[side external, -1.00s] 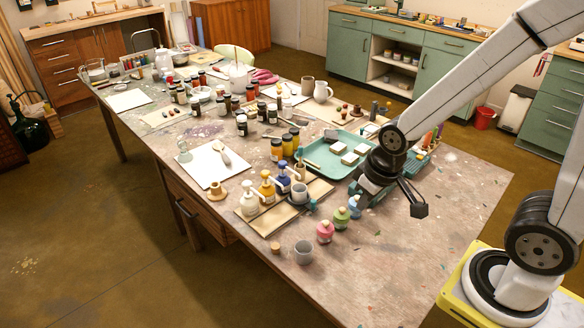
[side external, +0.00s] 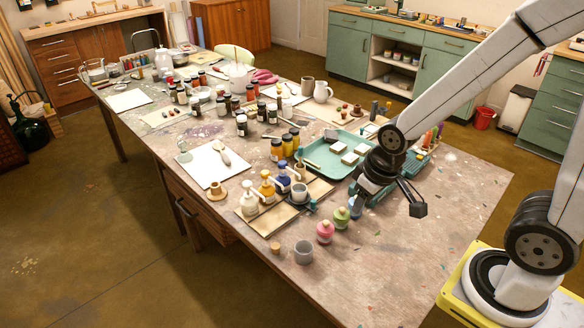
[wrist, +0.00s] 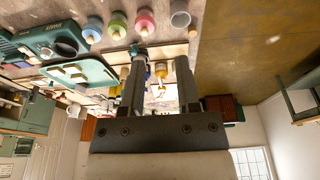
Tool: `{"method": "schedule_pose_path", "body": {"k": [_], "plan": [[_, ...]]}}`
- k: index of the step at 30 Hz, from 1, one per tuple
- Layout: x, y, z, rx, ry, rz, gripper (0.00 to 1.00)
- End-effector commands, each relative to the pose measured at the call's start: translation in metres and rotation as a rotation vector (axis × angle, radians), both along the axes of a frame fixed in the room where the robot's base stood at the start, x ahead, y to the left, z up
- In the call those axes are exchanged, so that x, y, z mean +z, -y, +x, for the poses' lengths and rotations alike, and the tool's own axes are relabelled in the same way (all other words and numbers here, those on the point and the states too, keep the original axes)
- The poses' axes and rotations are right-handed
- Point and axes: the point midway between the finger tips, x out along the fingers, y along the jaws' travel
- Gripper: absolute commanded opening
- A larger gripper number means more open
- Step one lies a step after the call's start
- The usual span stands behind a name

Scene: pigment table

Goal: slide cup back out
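A small grey cup (side external: 299,192) stands on the tan board (side external: 270,216) beside the pump bottles, in front of the blue pump bottle (side external: 284,177). A second grey cup (side external: 303,252) stands on bare table near the front edge; one grey cup shows at the top of the wrist view (wrist: 180,16). My gripper (side external: 358,194) is to the right of the board, apart from both cups. In the wrist view my gripper (wrist: 158,77) has its two fingers spread with nothing held between them. The cup on the board is not clear there.
Pink (side external: 325,231), green (side external: 341,217) and blue small jars stand between my gripper and the front cup; the blue one is partly hidden. A teal tray (side external: 322,157) with pale blocks lies behind. The table's front right is clear.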

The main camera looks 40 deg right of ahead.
Motion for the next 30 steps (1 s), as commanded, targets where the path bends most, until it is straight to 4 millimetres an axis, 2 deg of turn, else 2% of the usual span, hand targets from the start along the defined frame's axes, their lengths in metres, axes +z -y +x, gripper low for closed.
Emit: {"method": "schedule_pose_path", "body": {"k": [4,8,14,23,30], "plan": [[-0.001,0.002,0.010,-0.037,-0.009,0.007,0.43],[-0.003,0.006,0.028,-0.109,-0.024,0.020,0.43],[-0.013,0.018,0.070,-0.281,-0.058,0.048,0.43],[-0.040,0.043,0.133,-0.572,-0.110,0.088,0.43],[-0.072,0.066,0.175,-0.805,-0.150,0.112,0.43]]}}
